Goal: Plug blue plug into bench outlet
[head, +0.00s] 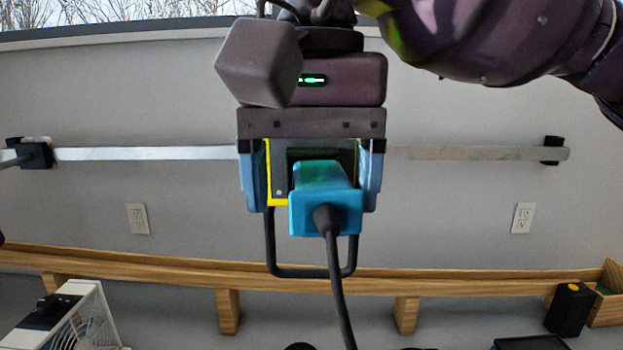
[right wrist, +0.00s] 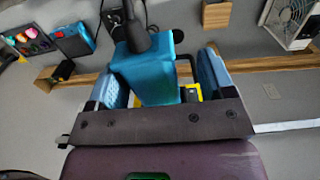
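The blue plug (head: 325,200) is a teal-blue block with a black cord from its near end. It also shows in the right wrist view (right wrist: 145,80). My right gripper (head: 312,190) is around it, with one blue finger on each side. A gap shows between the plug and the left finger in the head view; the gripper looks open. Behind the plug is a yellow-edged dark unit (head: 277,172) in line with the metal rail, probably the bench outlet. Its face is mostly hidden, and I cannot tell how far the plug is in it. My left gripper is not in view.
Wall outlets (head: 137,218) and (head: 523,217) flank the gripper. Below are a wooden ledge (head: 170,272), a white fan (head: 75,315) and a black box (head: 570,310). A black wire loop (head: 310,272) hangs below the gripper.

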